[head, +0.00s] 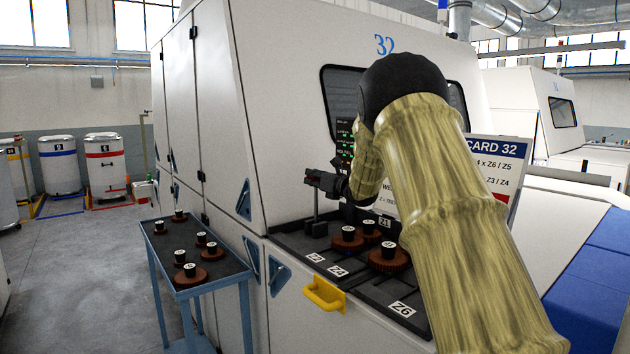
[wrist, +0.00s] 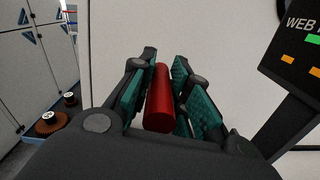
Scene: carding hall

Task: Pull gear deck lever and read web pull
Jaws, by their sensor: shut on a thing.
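The gear deck (head: 375,275) is a dark tray on the front of card 32, with several brown gears on it. A dark upright lever post (head: 316,203) stands at its back left. My gripper (head: 326,183) is at the top of this post. In the wrist view the teal-padded fingers of my gripper (wrist: 162,92) are shut on the lever's red cylindrical grip (wrist: 158,105), one on each side. A dark display (head: 344,138) with green lines is just behind my gripper. In the wrist view the display (wrist: 297,42) is cut off, showing "WEB", a green bar and orange marks; no value is readable.
A blue cart (head: 197,291) with spare gears stands left of the machine. A yellow handle (head: 325,295) juts out below the deck. A CARD 32 sign (head: 500,152) is partly behind my arm. White drums (head: 103,165) stand far left; the floor there is clear.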

